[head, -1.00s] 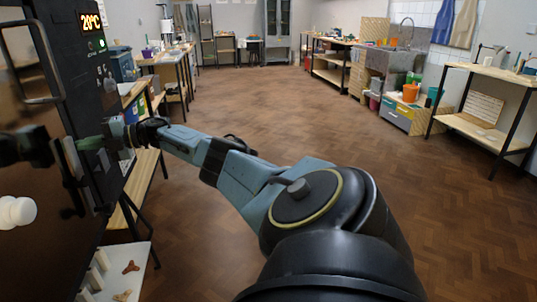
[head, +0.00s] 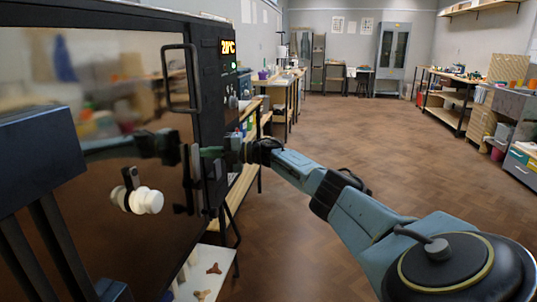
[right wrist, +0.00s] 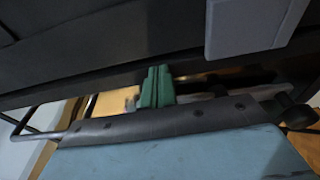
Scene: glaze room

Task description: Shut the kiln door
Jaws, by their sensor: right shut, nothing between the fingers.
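The kiln (head: 212,120) stands at the left in the head view, with a black frame and a lit temperature display (head: 228,46). Its door (head: 110,85) is a broad, dark glossy panel that mirrors the room and my arm. It carries a black bar handle (head: 193,80) and a white round knob (head: 146,201). The door lies close to the kiln's frame; I cannot tell whether a gap is left. My right gripper (head: 209,152) has its green fingers together, empty, at the door's right edge below the handle. The fingers (right wrist: 157,87) also show in the right wrist view. My left gripper is out of view.
A dark block on posts (head: 40,150) stands close at the left; I cannot tell what it is. Benches (head: 280,85) line the wall beyond the kiln. A low white shelf (head: 222,262) holds small brown pieces. The wooden floor (head: 350,135) is open to the right.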

